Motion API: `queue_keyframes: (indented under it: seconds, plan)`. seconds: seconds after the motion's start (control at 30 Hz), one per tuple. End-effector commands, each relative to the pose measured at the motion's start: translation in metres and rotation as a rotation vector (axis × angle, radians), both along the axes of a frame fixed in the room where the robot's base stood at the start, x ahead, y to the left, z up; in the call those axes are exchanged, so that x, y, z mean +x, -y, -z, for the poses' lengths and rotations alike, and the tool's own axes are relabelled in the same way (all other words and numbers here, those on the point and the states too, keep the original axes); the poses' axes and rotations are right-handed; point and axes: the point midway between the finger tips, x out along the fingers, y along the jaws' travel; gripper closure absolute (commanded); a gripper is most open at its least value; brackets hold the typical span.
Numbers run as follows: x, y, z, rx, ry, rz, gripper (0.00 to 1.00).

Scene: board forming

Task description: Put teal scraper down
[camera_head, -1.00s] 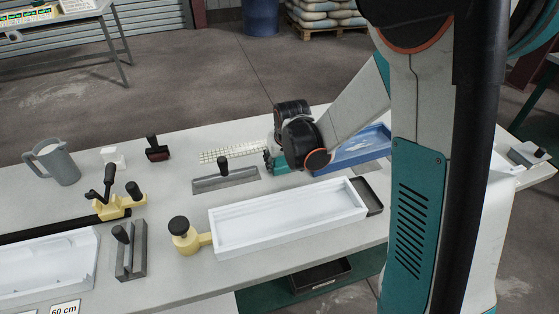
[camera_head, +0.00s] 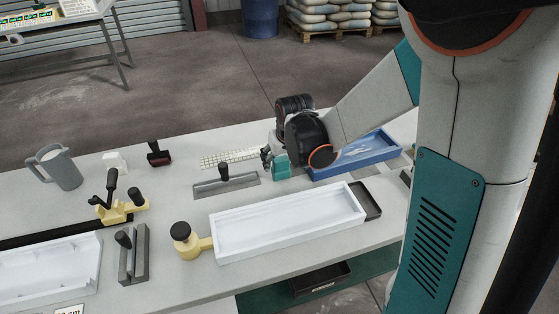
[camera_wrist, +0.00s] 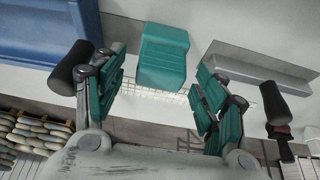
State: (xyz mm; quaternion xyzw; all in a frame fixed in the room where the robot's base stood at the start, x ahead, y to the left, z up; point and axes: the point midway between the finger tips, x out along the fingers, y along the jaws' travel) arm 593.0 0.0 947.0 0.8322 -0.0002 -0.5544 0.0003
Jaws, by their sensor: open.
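The teal scraper (camera_head: 281,168) is on the worktable by the front left of the blue tray (camera_head: 355,153). It shows as a teal block in the wrist view (camera_wrist: 163,58). My gripper (camera_wrist: 160,88) is open, with one teal-padded finger on each side of the scraper's near end and visible gaps between. In the head view my gripper (camera_head: 268,158) is just behind and beside the scraper, and my wrist partly hides the space there. The scraper's underside is not visible.
A grey float with a black knob (camera_head: 225,182) lies just left of the scraper. A white grid strip (camera_head: 230,157) is behind it. A long white mould (camera_head: 290,222) lies in front, with a yellow tool (camera_head: 185,240) at its left end.

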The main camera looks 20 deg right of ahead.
Motion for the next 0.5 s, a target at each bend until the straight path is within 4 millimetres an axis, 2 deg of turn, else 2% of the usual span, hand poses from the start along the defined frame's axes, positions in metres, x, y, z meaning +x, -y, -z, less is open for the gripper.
queue_keyframes:
  seconds: [0.03,0.2,0.5]
  plan:
    - [-0.005,0.000,-0.014,0.000,0.000,0.000,0.35]
    - [-0.017,0.000,-0.043,0.000,0.000,0.000,0.35]
    - [-0.029,0.000,-0.067,0.000,0.001,0.000,0.35]
